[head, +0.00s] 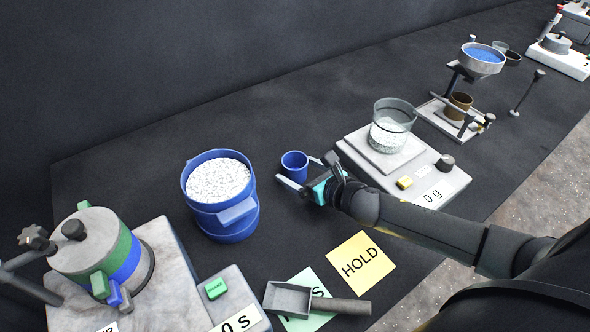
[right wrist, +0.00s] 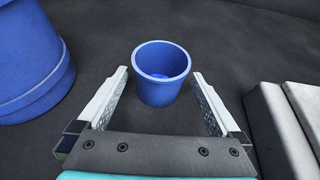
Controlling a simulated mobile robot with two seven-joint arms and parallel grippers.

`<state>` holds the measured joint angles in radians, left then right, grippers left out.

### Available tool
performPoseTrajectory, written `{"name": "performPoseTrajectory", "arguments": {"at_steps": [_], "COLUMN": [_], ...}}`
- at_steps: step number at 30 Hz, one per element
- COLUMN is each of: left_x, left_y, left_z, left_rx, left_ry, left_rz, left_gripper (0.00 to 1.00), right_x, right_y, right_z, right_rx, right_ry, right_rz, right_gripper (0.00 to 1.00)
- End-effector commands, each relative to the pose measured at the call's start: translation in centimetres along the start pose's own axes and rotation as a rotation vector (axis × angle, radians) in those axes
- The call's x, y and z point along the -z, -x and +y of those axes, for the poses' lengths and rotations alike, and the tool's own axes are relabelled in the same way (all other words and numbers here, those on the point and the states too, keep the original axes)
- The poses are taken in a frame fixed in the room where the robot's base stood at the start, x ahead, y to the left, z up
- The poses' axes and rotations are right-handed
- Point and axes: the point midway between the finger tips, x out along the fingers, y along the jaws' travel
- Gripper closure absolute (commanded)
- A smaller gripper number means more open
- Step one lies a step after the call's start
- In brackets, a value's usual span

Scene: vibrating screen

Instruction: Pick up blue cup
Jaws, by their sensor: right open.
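A small blue cup (head: 294,166) stands upright on the dark bench, just right of a large blue bucket. It looks empty in the right wrist view (right wrist: 161,76). My right gripper (head: 300,172) reaches in from the right with its fingers spread. In the right wrist view the fingertips (right wrist: 159,75) lie to either side of the cup's near part, with a gap on each side. The gripper holds nothing. My left gripper is not in view.
The large blue bucket (head: 226,226) of white granules stands left of the cup. A scale (head: 366,158) with a glass beaker (head: 393,118) is to the right. A yellow HOLD note (head: 360,260) and a metal scoop (head: 290,299) lie in front. Bench behind the cup is clear.

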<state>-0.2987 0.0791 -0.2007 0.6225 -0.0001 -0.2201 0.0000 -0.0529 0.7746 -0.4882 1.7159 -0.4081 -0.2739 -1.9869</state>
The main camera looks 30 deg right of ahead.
Motion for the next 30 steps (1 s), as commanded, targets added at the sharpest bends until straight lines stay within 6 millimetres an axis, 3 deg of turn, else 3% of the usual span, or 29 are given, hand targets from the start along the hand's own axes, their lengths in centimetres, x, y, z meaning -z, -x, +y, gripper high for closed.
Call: {"name": "performPoseTrajectory", "arguments": {"at_steps": [6,17,30], "left_x": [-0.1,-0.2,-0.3], "left_y": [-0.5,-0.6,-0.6], "left_z": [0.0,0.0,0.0], "left_rx": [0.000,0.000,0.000], "left_ry": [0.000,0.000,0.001], "left_rz": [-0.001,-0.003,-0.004], "left_gripper": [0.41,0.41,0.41], "right_x": [0.0,0.0,0.0], "right_y": [-2.5,-3.0,-2.9], "right_z": [0.1,0.1,0.1], "right_rx": [0.000,0.000,0.000], "right_ry": [-0.002,0.000,0.000], "right_rz": [0.000,0.001,0.001], "right_gripper": [0.00,0.00,0.49]}}
